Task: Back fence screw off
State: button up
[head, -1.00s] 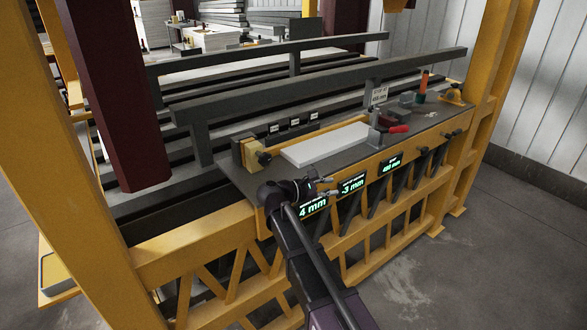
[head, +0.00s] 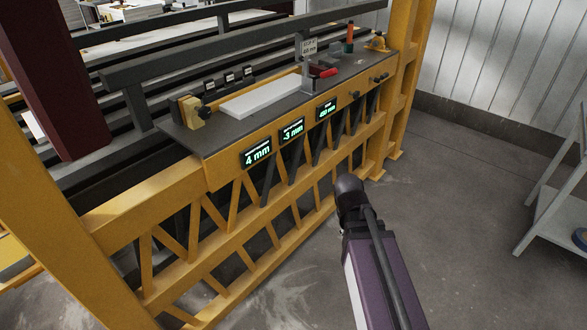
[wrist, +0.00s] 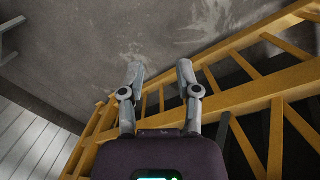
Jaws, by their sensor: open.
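The bench top (head: 185,140) carries a white board (head: 260,97). Behind the board stand three small black blocks with labels (head: 228,78), too small to read. A yellow block (head: 190,110) with a dark knob (head: 205,113) sits at the board's left end. More dark knobs (head: 379,79) stick out of the bench's right front edge. I cannot tell which knob is the back fence screw. My gripper is hidden behind my arm's end in the head view. In the wrist view my gripper (wrist: 160,74) is open and empty, above the floor beside the yellow frame.
Three displays sit on the bench front, one reading 4 mm (head: 257,152). A red-handled clamp (head: 325,73) and a yellow part (head: 378,42) stand on the right of the bench. Yellow trusswork (head: 230,262) runs below. Open floor (head: 455,180) lies right, with a grey rack (head: 550,205).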

jog(key=s, duration=0.1)
jog(key=s+m+y, duration=0.2)
jog(key=shift+s+d+f, duration=0.35)
dwell(0.3)
